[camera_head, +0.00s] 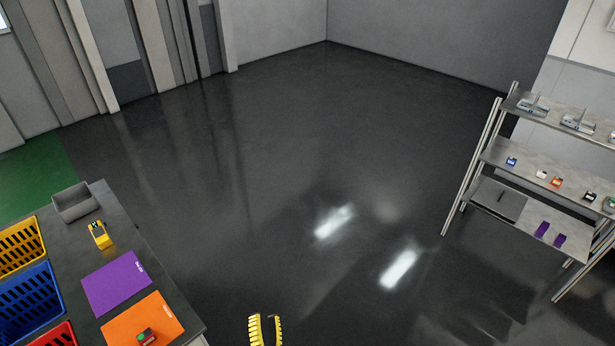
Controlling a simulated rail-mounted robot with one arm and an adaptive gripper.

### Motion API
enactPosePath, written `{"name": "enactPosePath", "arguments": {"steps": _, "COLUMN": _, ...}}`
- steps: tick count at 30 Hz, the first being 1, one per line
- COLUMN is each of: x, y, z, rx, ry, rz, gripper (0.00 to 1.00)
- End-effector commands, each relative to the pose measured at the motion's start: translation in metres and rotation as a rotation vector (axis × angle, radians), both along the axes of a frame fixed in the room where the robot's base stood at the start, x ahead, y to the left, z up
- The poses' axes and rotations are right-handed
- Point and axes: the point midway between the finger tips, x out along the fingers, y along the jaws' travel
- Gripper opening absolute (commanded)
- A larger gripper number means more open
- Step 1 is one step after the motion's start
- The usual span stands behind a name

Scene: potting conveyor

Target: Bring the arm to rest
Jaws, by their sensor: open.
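My gripper (265,331) shows at the bottom edge of the head view, left of centre. Its two yellow ribbed fingers point up in the picture and stand apart, with nothing between them. It is over the dark floor, to the right of the table (130,227), and touches nothing that I can see. The rest of my arm is out of the picture.
The table holds a grey bin (75,203), a yellow item (100,235), a purple mat (117,283), an orange mat (138,325) and coloured crates (27,296). A shelf rack (545,165) stands at right. The floor (290,180) between is clear.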

Motion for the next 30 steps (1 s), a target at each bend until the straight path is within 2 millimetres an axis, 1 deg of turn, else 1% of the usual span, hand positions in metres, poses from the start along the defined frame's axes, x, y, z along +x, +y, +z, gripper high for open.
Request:
{"name": "enactPosePath", "arguments": {"steps": 3, "x": -0.001, "y": -0.01, "z": 0.008, "rx": -0.009, "ry": -0.048, "rz": -0.01, "gripper": 0.54}}
{"name": "enactPosePath", "arguments": {"steps": 6, "x": -0.002, "y": -0.013, "z": 0.022, "rx": -0.006, "ry": -0.076, "rz": -0.017, "gripper": 0.54}}
{"name": "enactPosePath", "arguments": {"steps": 17, "x": -0.007, "y": -0.025, "z": 0.063, "rx": 0.004, "ry": -0.176, "rz": -0.045, "gripper": 0.54}}
{"name": "enactPosePath", "arguments": {"steps": 21, "x": -0.01, "y": -0.03, "z": 0.08, "rx": 0.009, "ry": -0.218, "rz": -0.056, "gripper": 0.54}}
{"name": "enactPosePath", "arguments": {"steps": 30, "x": -0.018, "y": -0.042, "z": 0.112, "rx": 0.014, "ry": -0.298, "rz": -0.08, "gripper": 0.54}}
